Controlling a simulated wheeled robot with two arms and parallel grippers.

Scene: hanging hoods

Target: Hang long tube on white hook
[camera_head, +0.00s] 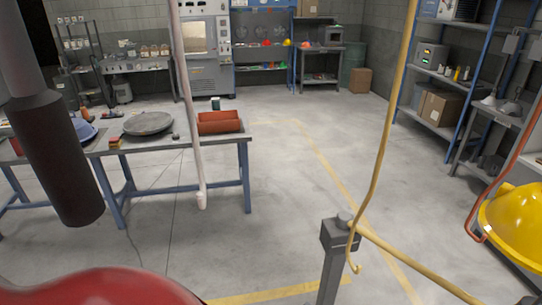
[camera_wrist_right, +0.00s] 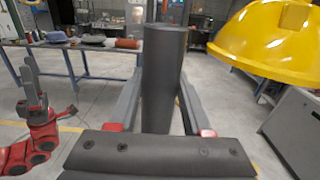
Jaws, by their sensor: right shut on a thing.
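In the right wrist view, my right gripper (camera_wrist_right: 160,78) is shut on a dark grey upright tube (camera_wrist_right: 164,50), with a finger on each side of it. The head view does not show this gripper. The white hook (camera_head: 187,100) hangs from above in the head view, left of centre. Its lower end is in front of the table, with no tube on it. My red left arm (camera_wrist_right: 35,140) is at the left of the right wrist view.
A yellow hook (camera_head: 383,130) hangs right of centre, near a grey post (camera_head: 335,255). A yellow hood (camera_head: 518,220) is by an orange hook (camera_head: 515,150) at right. A dark cylinder (camera_head: 60,165) is close at left. A table (camera_head: 178,160) stands behind the white hook. Middle floor is clear.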

